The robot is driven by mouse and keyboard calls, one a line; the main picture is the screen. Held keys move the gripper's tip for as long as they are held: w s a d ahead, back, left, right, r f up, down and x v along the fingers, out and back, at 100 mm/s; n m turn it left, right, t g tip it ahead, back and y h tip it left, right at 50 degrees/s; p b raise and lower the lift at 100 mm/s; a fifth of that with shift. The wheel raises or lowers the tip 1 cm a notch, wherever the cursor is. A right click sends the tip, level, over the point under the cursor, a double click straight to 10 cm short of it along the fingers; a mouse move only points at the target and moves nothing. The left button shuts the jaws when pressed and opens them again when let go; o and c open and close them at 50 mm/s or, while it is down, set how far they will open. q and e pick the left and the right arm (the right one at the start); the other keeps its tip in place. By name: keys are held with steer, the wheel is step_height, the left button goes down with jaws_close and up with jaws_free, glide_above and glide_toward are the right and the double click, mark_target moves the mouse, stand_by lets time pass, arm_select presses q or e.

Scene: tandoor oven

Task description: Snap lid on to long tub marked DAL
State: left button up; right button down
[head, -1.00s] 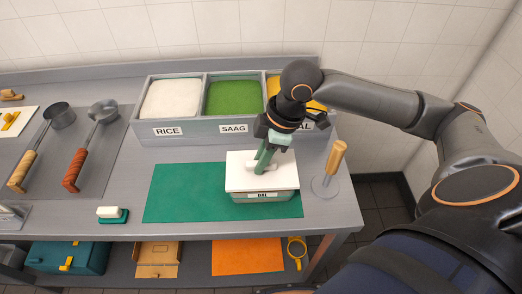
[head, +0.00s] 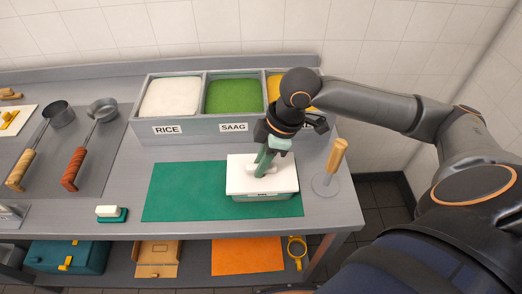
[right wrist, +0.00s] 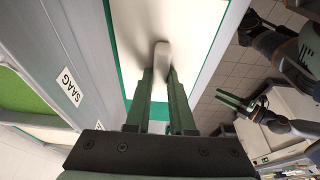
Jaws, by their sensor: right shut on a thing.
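The white lid (head: 240,178) lies over the long, pale green tub (head: 262,197) on the green mat. Only the tub's front shows below the lid, and its marking is not readable now. My right gripper (head: 263,168) comes down from above and is shut on the lid's raised handle. The right wrist view shows the handle (right wrist: 162,56) between the green fingers (right wrist: 160,90). I cannot tell whether the lid's edges are fully seated. My left gripper (right wrist: 236,102) shows small in the right wrist view, away from the counter; its opening is unclear.
Behind the mat (head: 180,190) stands a grey rack (head: 190,137) with rice, saag and a yellow filling. A wooden-handled stand (head: 335,160) is close right of the tub. A small white-and-green block (head: 110,213) and two ladles (head: 85,145) lie left.

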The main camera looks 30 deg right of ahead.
steer(key=shift+f, duration=0.15)
steer(key=c, duration=0.7)
jaws_free()
steer(key=v, duration=1.2)
steer(key=shift+r+p, duration=0.3)
steer(key=shift+s, duration=0.15)
